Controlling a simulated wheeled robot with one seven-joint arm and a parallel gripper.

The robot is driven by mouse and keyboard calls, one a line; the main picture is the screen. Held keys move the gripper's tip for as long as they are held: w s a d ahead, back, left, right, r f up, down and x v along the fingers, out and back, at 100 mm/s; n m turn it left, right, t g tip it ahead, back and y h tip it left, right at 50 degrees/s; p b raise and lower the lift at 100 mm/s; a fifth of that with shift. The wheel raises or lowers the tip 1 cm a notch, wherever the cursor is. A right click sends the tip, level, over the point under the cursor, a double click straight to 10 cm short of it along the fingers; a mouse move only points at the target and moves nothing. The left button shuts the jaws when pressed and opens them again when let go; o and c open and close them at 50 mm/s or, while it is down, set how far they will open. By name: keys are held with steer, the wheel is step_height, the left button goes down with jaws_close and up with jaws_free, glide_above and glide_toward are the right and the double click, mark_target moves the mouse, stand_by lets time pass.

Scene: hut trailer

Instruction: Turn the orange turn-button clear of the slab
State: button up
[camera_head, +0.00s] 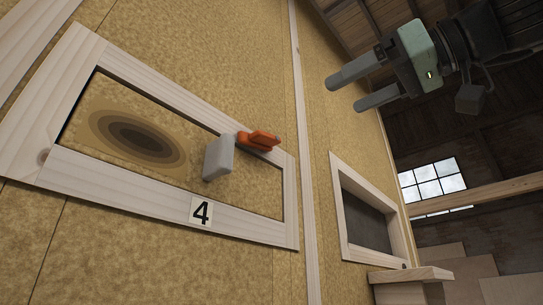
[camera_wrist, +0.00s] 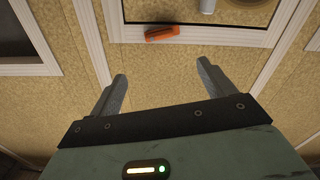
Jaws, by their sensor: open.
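The orange turn-button (camera_head: 259,140) sits on the pale wooden frame (camera_head: 120,204) around the slab (camera_head: 236,196). In the wrist view the turn-button (camera_wrist: 162,34) lies nearly along the frame bar, slightly tilted; whether its edge overlaps the slab I cannot tell. The slab has a dark oval pattern and a grey block-like knob (camera_head: 217,158), close to the turn-button in the head view. My gripper (camera_head: 347,93) is open and empty, up and right of the turn-button, apart from it. In the wrist view the turn-button shows ahead, between and beyond the fingertips (camera_wrist: 161,72).
A label "4" (camera_head: 201,211) is on the frame. A second framed opening (camera_head: 368,213) with a wooden ledge (camera_head: 410,275) lies to the right. A pale vertical batten (camera_head: 303,150) runs between them. The wall around the turn-button is flat and clear.

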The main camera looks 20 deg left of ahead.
mark_target(271, 135)
steer(key=p+x, duration=0.9)
steer(key=x, duration=0.6)
steer(key=shift+w+a+r, duration=0.1)
steer(key=shift+w+a, duration=0.05)
steer(key=shift+a, duration=0.1)
steer(key=shift+w+a, duration=0.2)
steer(key=shift+a, duration=0.3)
